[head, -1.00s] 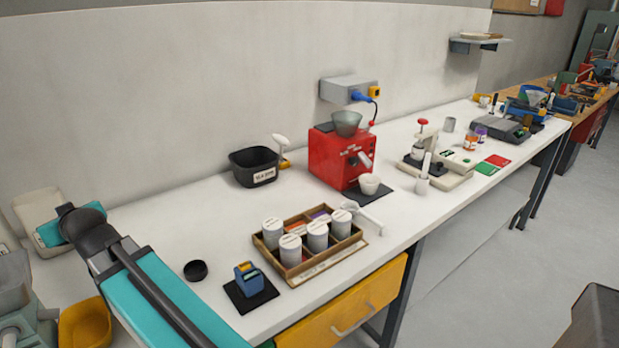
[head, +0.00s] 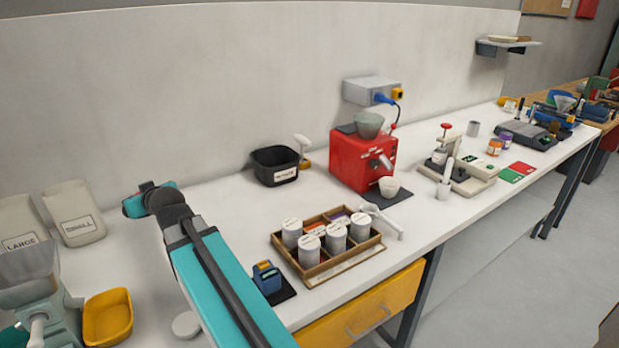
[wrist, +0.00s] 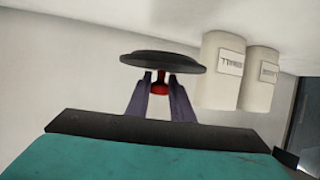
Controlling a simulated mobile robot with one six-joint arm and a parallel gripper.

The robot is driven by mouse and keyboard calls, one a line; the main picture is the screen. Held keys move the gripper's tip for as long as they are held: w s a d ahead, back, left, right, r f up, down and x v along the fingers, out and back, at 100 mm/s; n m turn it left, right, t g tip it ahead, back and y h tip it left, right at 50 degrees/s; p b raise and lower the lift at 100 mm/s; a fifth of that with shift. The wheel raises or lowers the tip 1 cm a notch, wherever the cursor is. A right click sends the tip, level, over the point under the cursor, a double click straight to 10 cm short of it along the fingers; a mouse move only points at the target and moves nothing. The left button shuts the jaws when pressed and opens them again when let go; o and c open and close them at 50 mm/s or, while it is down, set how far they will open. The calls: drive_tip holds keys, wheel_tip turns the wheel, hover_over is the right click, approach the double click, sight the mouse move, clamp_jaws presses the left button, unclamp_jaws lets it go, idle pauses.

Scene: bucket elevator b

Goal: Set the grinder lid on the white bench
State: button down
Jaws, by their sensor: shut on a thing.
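The grinder lid (wrist: 163,62) is a dark round disc with a red knob, seen nearly edge-on in the wrist view. My gripper (wrist: 160,84) has its two dark fingers shut on the red knob. The disc lies just beyond the fingertips. In the head view my wrist is over the left part of the white bench (head: 235,210), near the back wall. The lid and fingers cannot be made out there. A grey-green grinder with a hopper (head: 32,265) stands at the lower left.
Bins marked LARGE (head: 22,232) and SMALL (head: 75,215) stand at the back left. A yellow tray (head: 107,318) is in front of them. A black tub (head: 275,166), a red machine (head: 350,160) and a wooden tray of jars (head: 327,262) stand to the right.

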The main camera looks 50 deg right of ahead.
drive_tip(key=s+d+f+m+h+p, duration=0.1)
drive_tip(key=s+d, duration=0.2)
drive_tip(key=d, duration=0.7)
drive_tip(key=s+d, duration=0.4)
drive_tip(key=d, duration=0.5)
drive_tip(key=s+d+f+m+h+p, duration=0.1)
drive_tip(key=s+d, duration=0.2)
drive_tip(key=d, duration=0.7)
drive_tip(key=s+d+r+h+p, duration=0.1)
drive_tip(key=s+d+r+p, duration=0.1)
drive_tip(key=s+d, duration=1.8)
drive_tip(key=shift+d+m+g, duration=0.4)
drive_tip(key=shift+d, duration=0.2)
drive_tip(key=shift+f, duration=0.15)
drive_tip(key=shift+w+f+p, duration=0.1)
drive_tip(key=shift+f+p, duration=0.6)
drive_tip(key=shift+f, duration=2.3)
drive_tip(key=shift+f+p, duration=0.45)
drive_tip(key=shift+f, duration=1.45)
